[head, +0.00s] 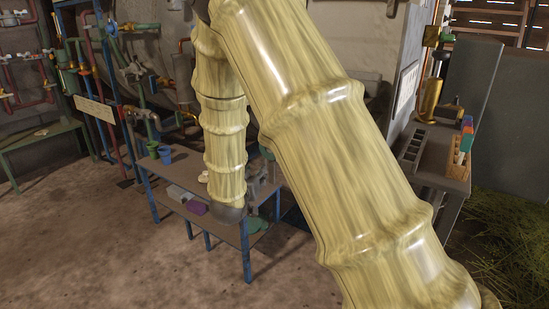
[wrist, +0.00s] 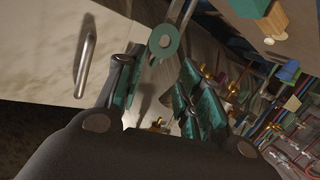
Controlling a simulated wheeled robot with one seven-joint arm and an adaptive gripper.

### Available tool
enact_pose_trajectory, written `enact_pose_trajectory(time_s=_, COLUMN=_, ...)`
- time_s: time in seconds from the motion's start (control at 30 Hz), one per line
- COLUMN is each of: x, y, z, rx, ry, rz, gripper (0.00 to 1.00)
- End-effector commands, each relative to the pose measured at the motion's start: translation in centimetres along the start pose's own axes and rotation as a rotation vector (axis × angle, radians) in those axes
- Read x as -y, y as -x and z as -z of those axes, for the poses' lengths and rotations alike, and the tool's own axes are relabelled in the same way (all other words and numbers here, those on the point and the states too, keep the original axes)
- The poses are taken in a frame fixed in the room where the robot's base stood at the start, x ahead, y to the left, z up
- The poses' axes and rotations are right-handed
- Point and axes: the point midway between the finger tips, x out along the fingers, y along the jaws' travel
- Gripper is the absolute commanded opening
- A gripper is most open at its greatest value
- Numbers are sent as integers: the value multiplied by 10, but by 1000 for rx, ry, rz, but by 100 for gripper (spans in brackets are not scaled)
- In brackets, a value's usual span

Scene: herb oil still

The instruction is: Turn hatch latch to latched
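In the wrist view, a green disc (wrist: 164,40) with a round centre sits at the edge of a pale panel (wrist: 55,60), and a grey bar (wrist: 182,12) runs from it towards the top. It looks like the hatch latch, but I cannot tell its setting. A metal handle (wrist: 87,62) is fixed on the panel to the left. My gripper (wrist: 162,58) has its two green-padded fingers apart with nothing held between them. The disc shows just beyond the fingertips; contact cannot be made out. In the head view my arm hides the gripper and the latch.
A grey bench (head: 440,175) with a bottle rack is at right. Pipes line the left wall. The floor at front left is clear.

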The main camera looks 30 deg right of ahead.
Motion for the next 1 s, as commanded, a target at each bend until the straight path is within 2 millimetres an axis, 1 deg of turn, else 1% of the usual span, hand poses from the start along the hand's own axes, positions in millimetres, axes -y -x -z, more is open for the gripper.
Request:
enact_pose_trajectory(time_s=0.03, x=0, y=-6, z=0, rx=-32, ry=-23, rz=-23, gripper=37)
enact_pose_trajectory(time_s=0.1, x=-3, y=-9, z=13, rx=-69, ry=-53, rz=-58, gripper=37)
enact_pose_trajectory(time_s=0.2, x=-9, y=-12, z=31, rx=-116, ry=-91, rz=-105, gripper=37)
enact_pose_trajectory(time_s=0.4, x=-20, y=-12, z=56, rx=-171, ry=-144, rz=-169, gripper=37)
enact_pose_trajectory(time_s=0.57, x=-24, y=-13, z=64, rx=-186, ry=-159, rz=-188, gripper=37)
enact_pose_trajectory(time_s=0.67, x=-26, y=-19, z=66, rx=-188, ry=-161, rz=-191, gripper=37)
enact_pose_trajectory(time_s=0.77, x=-28, y=-31, z=66, rx=-188, ry=-163, rz=-191, gripper=37)
enact_pose_trajectory(time_s=1.0, x=-36, y=-69, z=71, rx=-186, ry=-162, rz=-191, gripper=37)
